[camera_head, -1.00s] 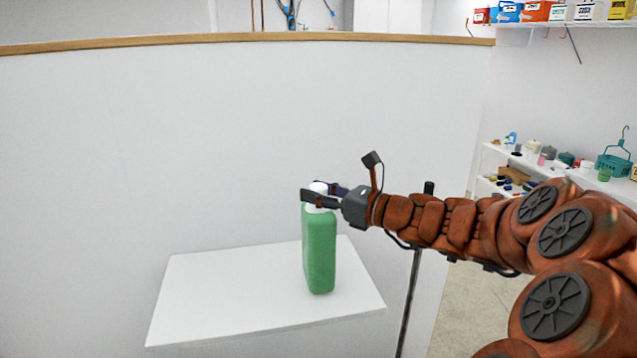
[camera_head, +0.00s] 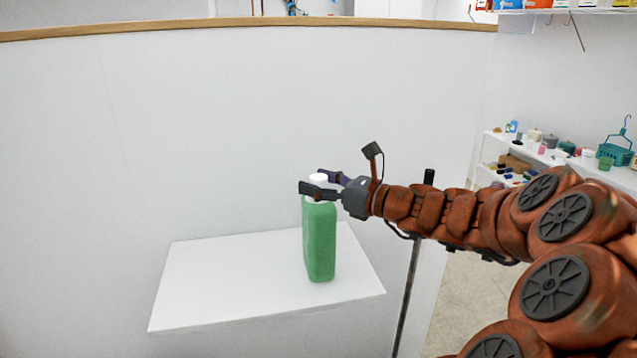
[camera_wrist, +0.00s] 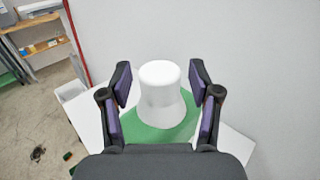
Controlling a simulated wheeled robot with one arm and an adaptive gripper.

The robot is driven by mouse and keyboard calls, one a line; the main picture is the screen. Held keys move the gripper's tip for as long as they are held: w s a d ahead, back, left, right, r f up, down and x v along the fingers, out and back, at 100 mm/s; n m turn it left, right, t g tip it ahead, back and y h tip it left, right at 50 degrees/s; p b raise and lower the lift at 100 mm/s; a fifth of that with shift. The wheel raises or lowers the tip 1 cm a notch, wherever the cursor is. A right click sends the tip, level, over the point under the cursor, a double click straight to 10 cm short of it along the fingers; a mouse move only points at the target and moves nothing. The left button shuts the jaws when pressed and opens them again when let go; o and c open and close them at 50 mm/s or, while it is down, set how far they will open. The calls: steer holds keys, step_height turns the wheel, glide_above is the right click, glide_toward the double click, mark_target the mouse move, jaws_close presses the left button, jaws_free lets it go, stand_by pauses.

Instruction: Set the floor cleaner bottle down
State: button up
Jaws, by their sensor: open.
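The floor cleaner bottle (camera_head: 320,245) is green with a white cap and neck, and stands upright on a white wall shelf (camera_head: 215,290), towards its right side. My gripper (camera_head: 309,182) is at the height of the bottle's neck, with one finger on each side of it. In the wrist view, the white cap and neck (camera_wrist: 161,92) stand between the spread fingers of my gripper (camera_wrist: 164,98), with a gap on both sides. The gripper is open. The bottle's green shoulder (camera_wrist: 150,137) shows below the neck.
A white wall panel with a wooden top edge (camera_head: 250,23) stands behind the shelf. The left part of the shelf is bare. A dark pole (camera_head: 412,270) stands right of the shelf. Shelves with several goods (camera_head: 560,150) are at the far right.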

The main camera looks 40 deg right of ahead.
steer(key=shift+r, duration=0.15)
steer(key=b+v, duration=0.2)
steer(key=v, duration=1)
stand_by(0.3)
